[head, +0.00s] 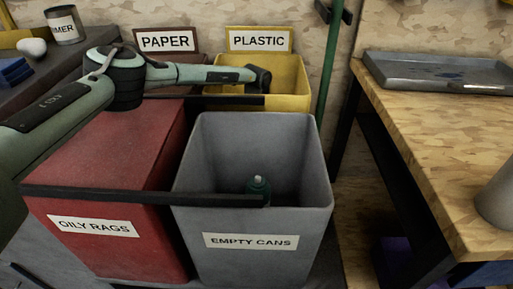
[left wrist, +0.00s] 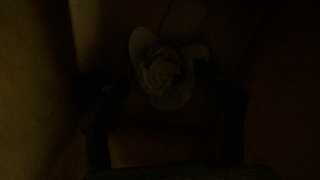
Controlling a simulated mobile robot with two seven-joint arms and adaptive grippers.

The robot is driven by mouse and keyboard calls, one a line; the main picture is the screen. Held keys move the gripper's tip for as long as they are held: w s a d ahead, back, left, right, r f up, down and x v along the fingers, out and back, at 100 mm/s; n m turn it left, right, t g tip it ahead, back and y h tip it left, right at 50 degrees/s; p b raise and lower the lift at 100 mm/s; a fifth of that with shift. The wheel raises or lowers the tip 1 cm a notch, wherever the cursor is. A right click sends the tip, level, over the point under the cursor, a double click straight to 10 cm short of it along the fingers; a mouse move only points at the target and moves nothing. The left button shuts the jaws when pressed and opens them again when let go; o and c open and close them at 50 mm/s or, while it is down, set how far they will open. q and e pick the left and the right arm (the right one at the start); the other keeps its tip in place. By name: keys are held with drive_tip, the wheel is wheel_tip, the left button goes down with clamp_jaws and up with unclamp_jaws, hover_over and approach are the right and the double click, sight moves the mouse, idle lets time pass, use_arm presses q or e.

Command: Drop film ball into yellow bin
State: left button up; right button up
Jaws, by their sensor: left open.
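The yellow bin (head: 291,98) stands at the back under the PLASTIC sign in the head view. My left arm reaches over to it from the left, and the dark wrist end dips into its mouth; the fingertips are hidden there. In the very dark left wrist view my left gripper (left wrist: 165,115) has its fingers spread wide. A pale crumpled ball, seemingly the film ball (left wrist: 160,74), shows beyond the fingers with clear gaps on both sides. Pale rounded shapes lie around it. The ball is not visible in the head view. My right gripper is not in view.
A wooden bench (head: 430,130) with a metal tray (head: 440,72) is at right. A green pole (head: 328,70) stands beside the yellow bin.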

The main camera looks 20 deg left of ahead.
use_arm(q)
wheel_tip(320, 180, up, 3)
drive_tip(key=shift+w+a+f, duration=0.1)
wheel_tip(320, 180, up, 10)
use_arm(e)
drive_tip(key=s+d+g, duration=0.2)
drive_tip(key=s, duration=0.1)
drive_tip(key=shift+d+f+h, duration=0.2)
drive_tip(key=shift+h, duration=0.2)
use_arm(q)
drive_tip(key=shift+f, duration=0.1)
